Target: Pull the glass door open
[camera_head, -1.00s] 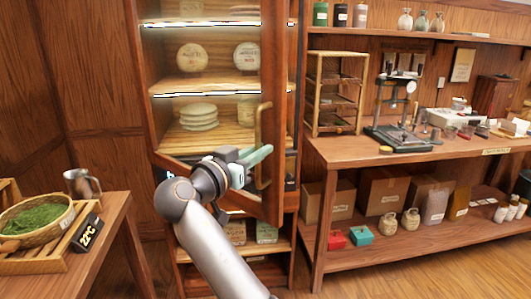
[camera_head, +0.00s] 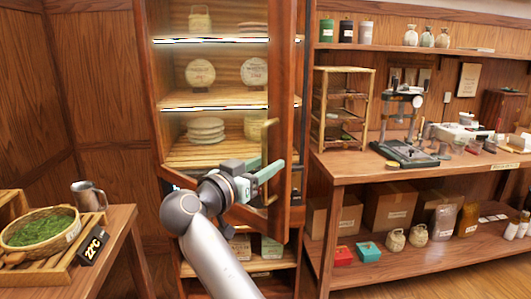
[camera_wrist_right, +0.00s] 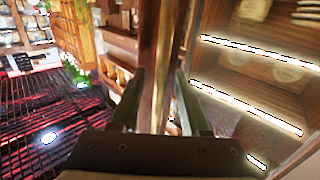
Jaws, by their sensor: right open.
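The glass door (camera_head: 284,100) of the wooden cabinet stands ajar, hinged at the left, its free right side swung out towards me. A vertical brass handle (camera_head: 271,135) is on its free side. My right gripper (camera_head: 273,173) is open at the lower half of the handle, its greenish fingers close to it. In the right wrist view my open right gripper (camera_wrist_right: 160,100) has a finger on each side of the upright door edge (camera_wrist_right: 152,50). My left gripper is not in view.
The cabinet shelves hold round tea cakes (camera_head: 200,73) and a stack of discs (camera_head: 205,131). At the left a side table bears a basket of green leaves (camera_head: 40,230) and a metal mug (camera_head: 88,196). At the right stands a long workbench (camera_head: 400,177).

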